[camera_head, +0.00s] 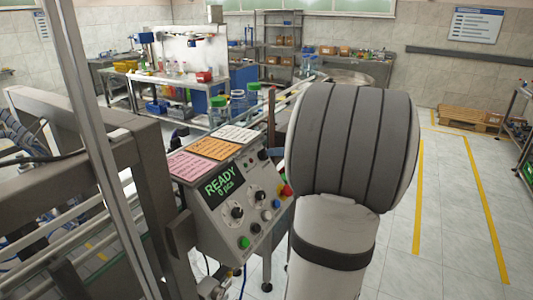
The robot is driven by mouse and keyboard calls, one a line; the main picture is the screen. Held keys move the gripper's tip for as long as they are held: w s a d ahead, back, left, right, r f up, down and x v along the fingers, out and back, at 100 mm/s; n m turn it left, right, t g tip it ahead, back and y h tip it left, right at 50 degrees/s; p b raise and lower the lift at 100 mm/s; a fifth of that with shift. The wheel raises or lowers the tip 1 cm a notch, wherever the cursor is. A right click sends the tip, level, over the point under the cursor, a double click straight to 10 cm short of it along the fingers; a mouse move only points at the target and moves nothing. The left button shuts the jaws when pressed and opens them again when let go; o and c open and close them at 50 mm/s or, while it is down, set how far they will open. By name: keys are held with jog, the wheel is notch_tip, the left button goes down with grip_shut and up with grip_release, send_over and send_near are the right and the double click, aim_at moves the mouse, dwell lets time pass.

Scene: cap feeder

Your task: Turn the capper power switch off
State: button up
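The capper control panel (225,220) is a sloped grey box left of the middle. Its green display (221,186) reads "READY" and "0 pcs". The panel face carries black knobs (237,211), a green button (244,242), a blue button (276,203) and a red button (286,190) on a yellow base at the right edge. The labels are too small to read, so I cannot tell which control is the power switch. My arm's large grey and white link stands just right of the panel and hides what lies behind it. My gripper is not visible.
Pink, orange and white cards (212,148) lie on top of the panel box. A metal machine frame (150,190) stands close on its left. Jars with green and blue lids (218,108) stand behind. The tiled floor on the right (450,220) is clear.

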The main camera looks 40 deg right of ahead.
aim_at(264, 154)
jog(key=shift+x, duration=2.15)
jog(key=shift+d+f, duration=0.1)
jog(key=shift+d, duration=0.05)
jog(key=shift+c, duration=0.3)
